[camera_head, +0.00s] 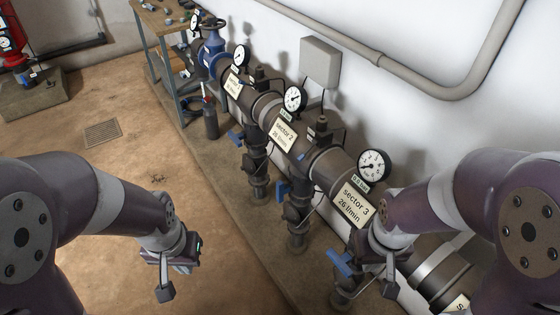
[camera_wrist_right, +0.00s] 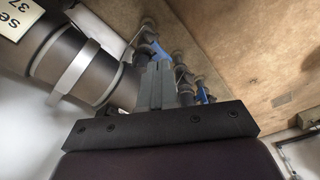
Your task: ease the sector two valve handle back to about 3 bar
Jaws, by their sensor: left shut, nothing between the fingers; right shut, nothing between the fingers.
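The sector 2 label (camera_head: 285,135) is on the grey manifold pipe, with a round white gauge (camera_head: 295,98) above it. The gauge's needle is too small to read. A blue valve handle (camera_head: 282,190) on the drop pipe below that label appears to be the sector two handle. No gripper touches it. My left gripper (camera_head: 166,292) is shut and empty over the floor, well to the left of the pipes. My right gripper (camera_head: 389,288) is shut and empty in front of the pipe near sector 3. Its closed fingers also show in the right wrist view (camera_wrist_right: 155,88).
The sector 3 blue handle (camera_head: 341,263) lies just left of my right gripper. Another blue handle (camera_head: 236,139) is farther back. The sector 3 gauge (camera_head: 374,165) and a wall box (camera_head: 320,62) stand behind. The brown floor (camera_head: 110,195) at left is mostly clear.

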